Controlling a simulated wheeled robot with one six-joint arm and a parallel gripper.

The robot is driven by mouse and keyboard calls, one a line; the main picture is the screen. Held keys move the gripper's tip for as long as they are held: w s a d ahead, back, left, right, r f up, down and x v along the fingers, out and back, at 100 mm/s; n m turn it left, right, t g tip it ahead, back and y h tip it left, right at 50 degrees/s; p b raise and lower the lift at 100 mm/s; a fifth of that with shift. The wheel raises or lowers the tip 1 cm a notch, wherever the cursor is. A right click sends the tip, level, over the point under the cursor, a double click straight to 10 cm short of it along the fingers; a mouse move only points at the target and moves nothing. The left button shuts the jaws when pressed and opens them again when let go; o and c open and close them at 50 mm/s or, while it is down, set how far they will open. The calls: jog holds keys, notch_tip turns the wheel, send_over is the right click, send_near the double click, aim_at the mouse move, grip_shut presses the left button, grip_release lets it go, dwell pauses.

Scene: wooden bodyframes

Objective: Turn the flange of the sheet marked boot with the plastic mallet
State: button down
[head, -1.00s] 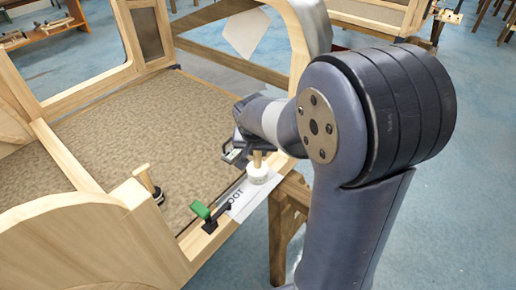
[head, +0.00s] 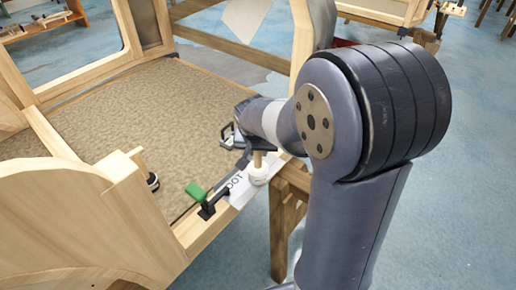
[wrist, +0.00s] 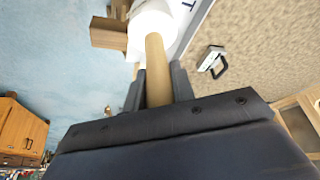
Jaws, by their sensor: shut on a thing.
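The sheet marked boot (head: 237,192) lies on the wooden sill at the frame's front edge; its lettering is partly covered. The plastic mallet has a white head (head: 259,176) and a pale wooden handle. The head is over the sheet's right end; I cannot tell whether it touches. My gripper (wrist: 157,84) is shut on the mallet's handle (wrist: 155,55), with the white head beyond the fingertips in the wrist view. A green-handled clamp (head: 197,192) sits at the sheet's left end. The sheet's flange is too small to make out.
A wooden trestle (head: 285,215) supports the front corner. Blue floor is open at right.

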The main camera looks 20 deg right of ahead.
notch_tip(320, 180, up, 8)
jog(key=p, duration=0.6)
jog(key=shift+p, duration=0.4)
jog(key=shift+f, duration=0.1)
jog(key=shift+s, duration=0.1)
jog(key=s+r, duration=0.2)
jog(key=s, duration=0.6)
jog(key=shift+s, duration=0.4)
